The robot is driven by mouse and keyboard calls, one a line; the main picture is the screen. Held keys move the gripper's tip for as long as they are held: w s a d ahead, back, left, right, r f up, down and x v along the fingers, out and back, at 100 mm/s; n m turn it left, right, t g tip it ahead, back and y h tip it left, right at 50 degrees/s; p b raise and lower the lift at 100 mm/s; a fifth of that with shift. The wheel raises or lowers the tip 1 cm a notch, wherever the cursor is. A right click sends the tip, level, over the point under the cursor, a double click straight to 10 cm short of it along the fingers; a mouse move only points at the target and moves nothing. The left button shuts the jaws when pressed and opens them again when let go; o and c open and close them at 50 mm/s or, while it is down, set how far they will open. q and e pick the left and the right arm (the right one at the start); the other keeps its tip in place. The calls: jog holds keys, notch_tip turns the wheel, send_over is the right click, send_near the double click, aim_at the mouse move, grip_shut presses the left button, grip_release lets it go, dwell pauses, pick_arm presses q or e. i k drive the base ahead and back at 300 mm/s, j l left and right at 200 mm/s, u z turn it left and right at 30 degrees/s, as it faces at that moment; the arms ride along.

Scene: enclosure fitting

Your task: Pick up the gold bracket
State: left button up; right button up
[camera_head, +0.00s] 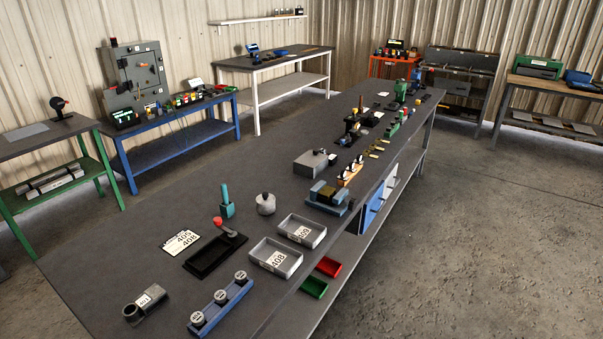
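Several small gold-yellow pieces (379,148) lie in a short row near the right edge of the long dark workbench (140,230), past its middle. They are too small for me to tell whether one is the gold bracket. A dull gold-brown block (326,192) sits in a blue-grey fixture nearer to me; I cannot tell whether it is a bracket. Neither of my grippers is in view.
Grey trays labelled 408 (276,258) and 508 (302,231) stand on the near bench, beside a black base with a red-knobbed lever (217,250). Concrete floor (490,240) is clear to the right.

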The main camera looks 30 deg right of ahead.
aim_at(327, 191)
jog(key=l+z, duration=0.15)
jog(key=z, duration=0.95)
